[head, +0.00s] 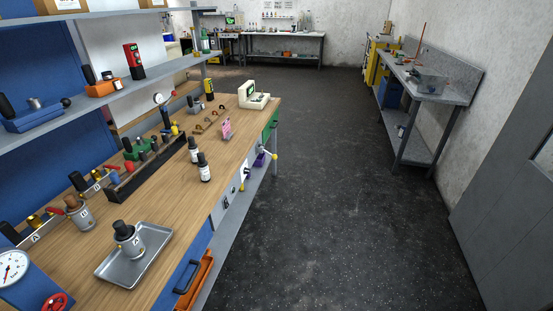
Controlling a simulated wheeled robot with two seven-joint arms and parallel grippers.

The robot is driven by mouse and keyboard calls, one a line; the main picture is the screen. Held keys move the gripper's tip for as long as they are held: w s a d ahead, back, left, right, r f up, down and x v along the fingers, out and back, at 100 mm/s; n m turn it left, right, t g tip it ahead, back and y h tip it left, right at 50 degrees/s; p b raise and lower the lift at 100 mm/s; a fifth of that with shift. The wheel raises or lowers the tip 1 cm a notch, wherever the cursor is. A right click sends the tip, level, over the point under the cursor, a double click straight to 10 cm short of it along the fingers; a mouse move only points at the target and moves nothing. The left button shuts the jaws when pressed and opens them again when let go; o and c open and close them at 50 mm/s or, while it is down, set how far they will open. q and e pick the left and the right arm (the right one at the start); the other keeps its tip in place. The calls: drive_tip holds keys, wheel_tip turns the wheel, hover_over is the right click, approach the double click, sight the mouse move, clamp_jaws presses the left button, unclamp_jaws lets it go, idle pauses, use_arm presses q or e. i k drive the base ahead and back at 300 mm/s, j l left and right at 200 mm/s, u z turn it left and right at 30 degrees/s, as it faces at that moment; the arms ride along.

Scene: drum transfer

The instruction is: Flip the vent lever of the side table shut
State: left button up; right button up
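A grey metal side table (447,84) stands against the right wall, with a raised back edge and a lower shelf. On its top are a grey box-like item (428,83), some small dark items and a thin upright reddish-brown rod (420,42). I cannot make out a vent lever there at this distance, nor whether one is open or shut. Neither of my grippers is in view.
A long wooden workbench (170,185) fills the left, with bottles, a metal tray (136,258), valves and a cream instrument (253,95). Another table (283,37) stands at the back wall. A grey door (515,220) is at the right. The dark floor (335,200) between is clear.

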sight(274, 157)
drive_tip(key=u, duration=0.65)
drive_tip(key=i+l+u, duration=0.3)
drive_tip(key=l+u, duration=0.25)
drive_tip(key=l, duration=0.25)
drive_tip(key=i+l+u, duration=0.15)
drive_tip(key=l+u, duration=0.15)
drive_tip(key=l, duration=0.15)
drive_tip(key=l+u, duration=0.3)
drive_tip(key=l, duration=0.15)
drive_tip(key=i+l, duration=0.1)
drive_tip(key=l, duration=0.9)
drive_tip(key=l+u, duration=0.1)
drive_tip(key=l, duration=0.85)
drive_tip(key=i, duration=0.05)
